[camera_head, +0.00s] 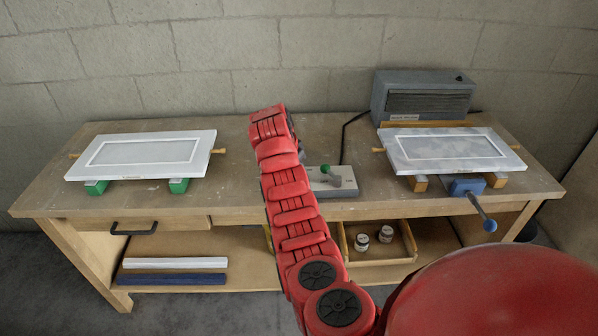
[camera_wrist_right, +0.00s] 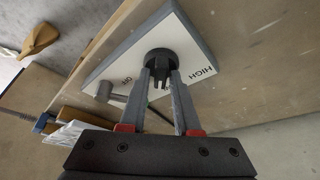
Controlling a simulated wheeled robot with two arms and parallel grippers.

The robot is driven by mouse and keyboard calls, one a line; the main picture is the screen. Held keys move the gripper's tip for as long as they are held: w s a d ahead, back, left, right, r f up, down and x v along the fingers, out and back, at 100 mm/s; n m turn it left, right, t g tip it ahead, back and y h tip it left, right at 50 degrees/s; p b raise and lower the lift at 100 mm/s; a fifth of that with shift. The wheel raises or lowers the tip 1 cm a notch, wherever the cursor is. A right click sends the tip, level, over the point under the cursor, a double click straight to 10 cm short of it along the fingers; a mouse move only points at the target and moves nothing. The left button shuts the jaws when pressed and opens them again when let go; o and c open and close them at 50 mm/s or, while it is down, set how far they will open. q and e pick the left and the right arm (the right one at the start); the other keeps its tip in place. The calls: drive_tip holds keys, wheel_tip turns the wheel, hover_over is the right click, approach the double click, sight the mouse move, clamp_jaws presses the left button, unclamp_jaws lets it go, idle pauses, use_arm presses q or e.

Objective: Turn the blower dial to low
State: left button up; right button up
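The blower (camera_head: 422,95) is a grey box with a slatted front, at the back right of the bench. Its grey control box (camera_head: 344,190) lies mid-bench, partly hidden by my red right arm. In the right wrist view the box's white face (camera_wrist_right: 188,45) reads HIGH and OFF; no LOW label is visible. The black dial (camera_wrist_right: 161,58) sits between my right gripper's fingers (camera_wrist_right: 162,72), one finger on each side. Whether they press on it is unclear. In the head view this gripper is hidden behind the arm. My left gripper is in neither view.
A white panel (camera_head: 150,152) rests on green blocks at left. Another panel (camera_head: 447,149) rests on wooden blocks at right, beside a blue clamp (camera_head: 467,187). A green-tipped lever (camera_head: 326,169) stands on the control box. A shelf tray (camera_head: 378,262) holds two jars.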

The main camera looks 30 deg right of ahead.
drive_tip(key=shift+o, duration=1.1)
drive_tip(key=shift+r, duration=0.15)
drive_tip(key=b+v, duration=0.1)
drive_tip(key=v, duration=1.6)
